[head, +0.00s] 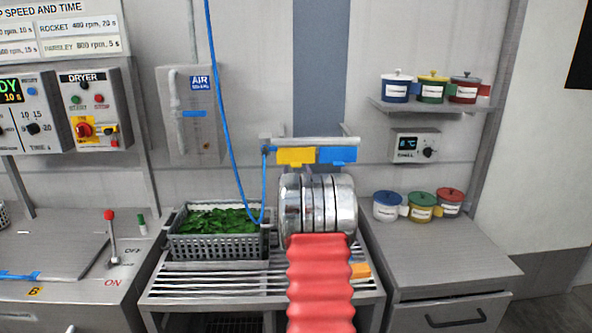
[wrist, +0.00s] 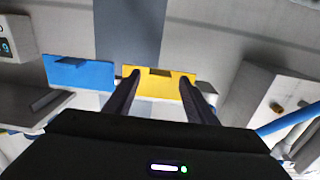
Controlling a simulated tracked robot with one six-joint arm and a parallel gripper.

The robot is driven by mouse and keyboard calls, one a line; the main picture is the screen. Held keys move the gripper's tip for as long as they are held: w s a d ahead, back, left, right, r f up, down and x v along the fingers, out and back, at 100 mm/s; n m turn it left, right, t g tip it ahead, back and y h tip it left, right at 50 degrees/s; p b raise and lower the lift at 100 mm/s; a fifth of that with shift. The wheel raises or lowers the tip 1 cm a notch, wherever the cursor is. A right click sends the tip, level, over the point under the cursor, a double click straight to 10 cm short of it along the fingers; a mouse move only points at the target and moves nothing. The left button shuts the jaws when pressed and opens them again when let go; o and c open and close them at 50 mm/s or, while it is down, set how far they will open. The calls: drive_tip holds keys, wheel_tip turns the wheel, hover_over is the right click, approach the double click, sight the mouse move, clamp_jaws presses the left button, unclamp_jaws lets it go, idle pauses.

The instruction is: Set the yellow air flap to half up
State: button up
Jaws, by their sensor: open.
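The yellow air flap (head: 296,156) is on the grey bar at the back wall, left of the blue flap (head: 337,155) in the head view. In the wrist view the yellow flap (wrist: 158,86) lies between and beyond my fingers, with a small tab at its upper edge. The blue flap (wrist: 78,73) is left of it there. My gripper (wrist: 160,76) is open, its two dark fingers pointing at the yellow flap. I cannot tell whether they touch it. In the head view my wrist hides the fingers. The flap's exact tilt is unclear.
A basket of greens (head: 179,246) stands on the slatted rack left of my arm, with a blue hose (head: 224,130) hanging over it. A grey AIR panel (head: 196,115) is on the wall. Lidded jars (head: 387,207) stand on the right cabinet, below a shelf (head: 430,108) with more jars.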

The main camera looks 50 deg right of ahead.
sight(296, 158)
drive_tip(key=shift+x, duration=1.35)
drive_tip(key=shift+c, duration=0.3)
